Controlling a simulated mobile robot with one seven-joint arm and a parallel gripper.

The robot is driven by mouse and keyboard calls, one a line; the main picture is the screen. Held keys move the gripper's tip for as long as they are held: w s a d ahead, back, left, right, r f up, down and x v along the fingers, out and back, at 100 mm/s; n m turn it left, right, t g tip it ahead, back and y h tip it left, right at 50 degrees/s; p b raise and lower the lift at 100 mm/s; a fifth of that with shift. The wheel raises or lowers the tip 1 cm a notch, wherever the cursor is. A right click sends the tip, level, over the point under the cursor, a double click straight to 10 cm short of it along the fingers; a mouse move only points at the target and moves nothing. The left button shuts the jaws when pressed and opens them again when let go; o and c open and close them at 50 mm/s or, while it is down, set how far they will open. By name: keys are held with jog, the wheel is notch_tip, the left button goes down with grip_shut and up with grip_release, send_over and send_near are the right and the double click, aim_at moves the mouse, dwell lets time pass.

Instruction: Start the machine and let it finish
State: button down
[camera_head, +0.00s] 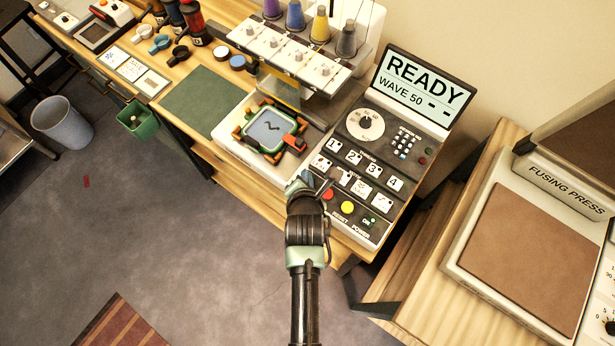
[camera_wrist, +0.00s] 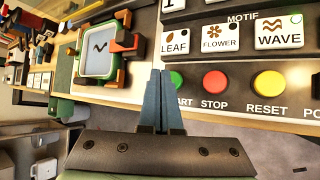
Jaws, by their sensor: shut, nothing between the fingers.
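The embroidery machine has a tilted display (camera_head: 425,85) reading "READY", "WAVE 50" and two dashes. Its control panel (camera_head: 338,205) carries motif keys, a dial and coloured buttons. In the wrist view, the green START button (camera_wrist: 178,78) is partly hidden by my fingers, with the red STOP button (camera_wrist: 215,82) and yellow RESET button (camera_wrist: 268,84) to its right. My gripper (camera_head: 302,181) is shut and empty at the panel's left edge; its fingertips (camera_wrist: 162,76) overlap START's left side. I cannot tell whether they touch it. The hoop (camera_head: 268,130) holds pale fabric with a dark wavy mark.
A fusing press (camera_head: 530,250) stands on the right table. Thread cones (camera_head: 320,25) top the machine. A green mat (camera_head: 202,100), spools and cards lie left of it. A green bin (camera_head: 138,118) hangs at the table's front edge.

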dwell(0.5)
jog(key=shift+f+b, duration=0.3)
jog(key=shift+f, duration=0.1)
